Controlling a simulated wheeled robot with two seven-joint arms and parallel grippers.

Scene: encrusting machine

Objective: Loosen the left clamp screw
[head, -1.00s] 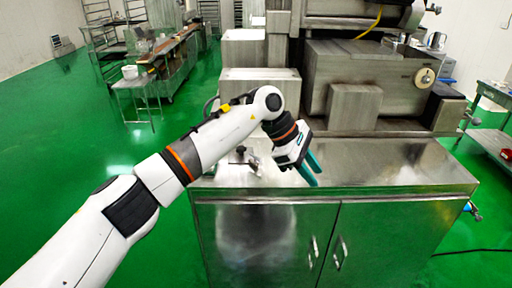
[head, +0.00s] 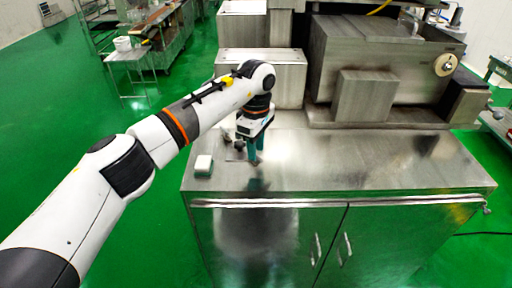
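My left gripper (head: 253,161) points down over the left part of the steel cabinet top. Its teal fingers overlap in this view, so their gap cannot be made out. A small dark and metal clamp part (head: 237,146) is just left of the fingers, low on the cabinet top and partly hidden by my gripper and wrist. I cannot tell whether the fingers touch it or which part is its screw. My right gripper is out of view.
The large steel machine (head: 375,65) stands along the back. The middle and right of the top are clear. The cabinet doors (head: 270,245) face me.

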